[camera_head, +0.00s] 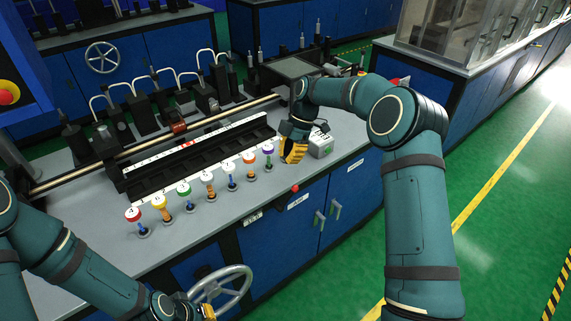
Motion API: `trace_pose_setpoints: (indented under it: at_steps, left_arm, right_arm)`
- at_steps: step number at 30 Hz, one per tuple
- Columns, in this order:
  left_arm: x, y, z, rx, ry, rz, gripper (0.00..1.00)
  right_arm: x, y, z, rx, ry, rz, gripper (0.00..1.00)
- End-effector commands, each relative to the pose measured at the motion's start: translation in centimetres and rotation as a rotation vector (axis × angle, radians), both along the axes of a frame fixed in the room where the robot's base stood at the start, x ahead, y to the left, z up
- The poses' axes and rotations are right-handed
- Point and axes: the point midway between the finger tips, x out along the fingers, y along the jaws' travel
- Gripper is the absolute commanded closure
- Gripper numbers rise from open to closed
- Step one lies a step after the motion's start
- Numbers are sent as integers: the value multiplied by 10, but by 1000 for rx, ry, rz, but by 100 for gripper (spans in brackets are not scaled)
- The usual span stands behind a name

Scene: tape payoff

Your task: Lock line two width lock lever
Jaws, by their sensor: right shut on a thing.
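I cannot make out which lever is the line two width lock lever. A small red knob (295,188) sits at the worktop's front edge, below the right gripper and apart from it. Only a yellow bit of my left gripper (208,312) shows at the bottom edge, close to a grey handwheel (221,287); its jaws are mostly hidden.
A row of colour-topped posts, among them a red one (134,216) and a purple one (268,150), stands along the worktop (185,240). Behind it lie a black slotted rail (200,160), a long rod (225,107) and several curved handles. Green floor is open at right.

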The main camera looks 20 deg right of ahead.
Motion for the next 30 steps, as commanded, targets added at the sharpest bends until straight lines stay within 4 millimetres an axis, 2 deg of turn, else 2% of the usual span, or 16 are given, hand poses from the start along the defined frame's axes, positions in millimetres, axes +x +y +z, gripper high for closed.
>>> trace_pose_setpoints:
  at_steps: [14,20,30]
  left_arm:
    - [0,0,-1,0,0,0,100]
    - [-2,0,-6,-1,4,-3,100]
    - [-5,-1,-15,-2,11,-8,100]
  right_arm:
    - [-2,2,2,-26,-15,11,100]
    - [-18,15,1,-158,-105,69,100]
    - [-55,37,5,-343,-339,223,100]
